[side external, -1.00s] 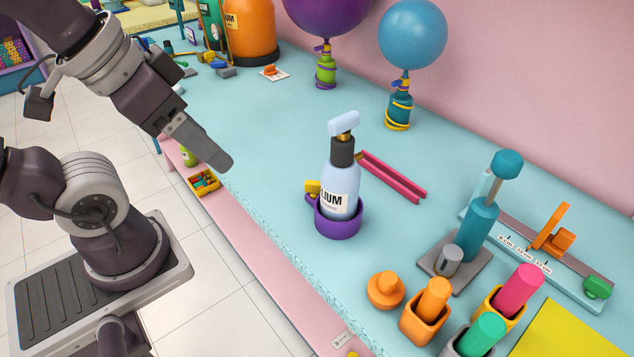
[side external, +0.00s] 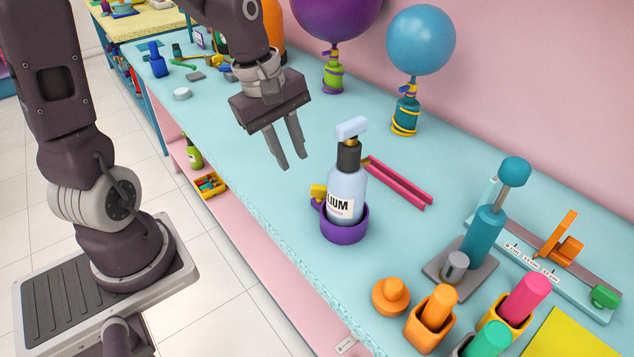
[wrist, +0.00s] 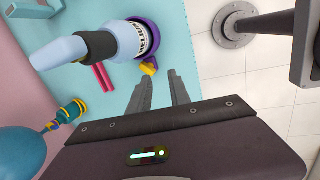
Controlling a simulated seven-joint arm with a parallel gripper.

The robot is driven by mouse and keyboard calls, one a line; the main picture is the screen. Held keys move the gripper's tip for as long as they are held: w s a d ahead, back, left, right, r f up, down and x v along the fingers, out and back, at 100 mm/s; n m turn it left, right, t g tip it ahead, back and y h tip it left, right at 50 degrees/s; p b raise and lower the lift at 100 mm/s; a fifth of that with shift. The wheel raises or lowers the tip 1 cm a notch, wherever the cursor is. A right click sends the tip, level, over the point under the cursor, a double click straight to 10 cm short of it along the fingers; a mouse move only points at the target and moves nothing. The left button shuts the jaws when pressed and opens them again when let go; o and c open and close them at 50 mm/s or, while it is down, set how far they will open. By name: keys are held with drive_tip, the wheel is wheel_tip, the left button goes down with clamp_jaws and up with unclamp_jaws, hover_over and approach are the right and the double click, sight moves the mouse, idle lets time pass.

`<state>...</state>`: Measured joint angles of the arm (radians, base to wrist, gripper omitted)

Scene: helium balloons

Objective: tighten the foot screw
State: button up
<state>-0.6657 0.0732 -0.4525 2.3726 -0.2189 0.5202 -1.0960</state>
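A light blue helium bottle (side external: 345,188) with a dark collar and a pale blue head stands upright in a purple foot (side external: 345,232) on the table. A yellow screw (side external: 318,190) sticks out of the foot's left side, partly hidden by the bottle and foot. The yellow screw also shows in the wrist view (wrist: 149,68), just beyond my fingertips. My gripper (side external: 293,163) is open and empty, with its fingers pointing down, to the left of the bottle and above the table. In the wrist view a gap shows between the fingers (wrist: 160,80).
A pink channel (side external: 398,184) lies behind the bottle. A teal pump (side external: 483,230) and cups holding coloured cylinders, such as an orange one (side external: 437,308), stand at the right front. Balloons (side external: 420,40) stand behind.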

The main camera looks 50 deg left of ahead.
sight(318, 186)
drive_tip(key=w+f+n, duration=0.2)
drive_tip(key=f+n, duration=0.1)
drive_tip(key=w+f+n+h, duration=0.1)
drive_tip(key=w+f+n, duration=0.1)
drive_tip(key=f+n, duration=0.1)
drive_tip(key=w+a+f+n+h, duration=0.1)
drive_tip(key=w+f+n, duration=0.1)
drive_tip(key=f, duration=0.3)
drive_tip(key=shift+w+f+n, duration=0.2)
drive_tip(key=shift+n, duration=0.2)
clamp_jaws()
